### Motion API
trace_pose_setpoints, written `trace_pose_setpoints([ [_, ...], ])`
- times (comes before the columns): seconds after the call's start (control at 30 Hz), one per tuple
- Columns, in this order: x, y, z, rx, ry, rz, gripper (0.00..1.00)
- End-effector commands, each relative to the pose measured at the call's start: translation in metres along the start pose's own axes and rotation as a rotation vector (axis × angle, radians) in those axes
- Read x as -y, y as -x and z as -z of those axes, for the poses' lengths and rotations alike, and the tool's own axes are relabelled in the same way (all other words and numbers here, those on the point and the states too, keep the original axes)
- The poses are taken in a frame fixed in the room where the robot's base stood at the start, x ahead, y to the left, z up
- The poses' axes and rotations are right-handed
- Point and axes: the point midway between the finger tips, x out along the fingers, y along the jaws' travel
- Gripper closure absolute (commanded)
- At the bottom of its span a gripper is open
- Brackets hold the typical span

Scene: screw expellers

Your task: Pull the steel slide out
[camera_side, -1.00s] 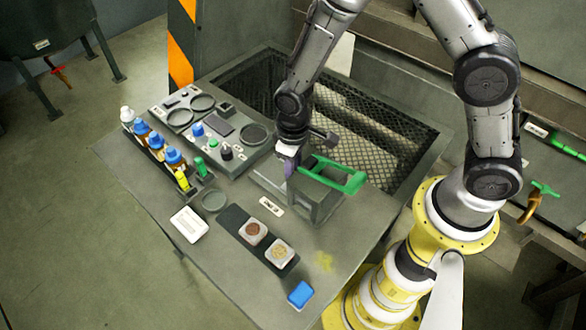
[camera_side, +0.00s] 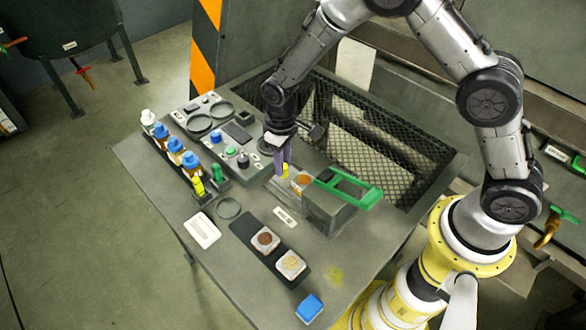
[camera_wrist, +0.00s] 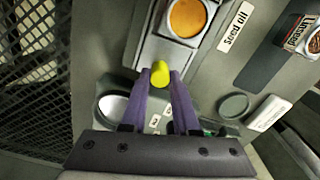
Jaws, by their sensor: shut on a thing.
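The steel slide (camera_wrist: 153,49) sticks out from the dark grey box with a green lever (camera_side: 347,187). An orange round sample (camera_side: 303,179) sits in a square recess in it, and also shows at the top of the wrist view (camera_wrist: 187,17). My gripper (camera_side: 284,168) is upright, its purple fingers shut on the slide's yellow knob (camera_wrist: 160,73) at the outer end. In the side view the knob (camera_side: 285,171) shows between the fingertips. The slide's inner end is hidden in the box.
A black strip holds two sample dishes (camera_side: 265,240) at the front. Several bottles (camera_side: 175,146) stand along the left edge. A mesh-walled pit (camera_side: 390,150) is at the back right.

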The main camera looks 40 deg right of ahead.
Motion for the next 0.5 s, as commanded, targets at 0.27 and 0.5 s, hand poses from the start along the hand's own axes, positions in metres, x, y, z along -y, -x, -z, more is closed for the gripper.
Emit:
trace_pose_setpoints([
  [0.27, -0.0018, 0.0016, 0.0068, -0.016, -0.001, -0.001, 1.0],
  [0.5, -0.0016, 0.0012, 0.0057, -0.013, -0.001, -0.001, 0.41],
])
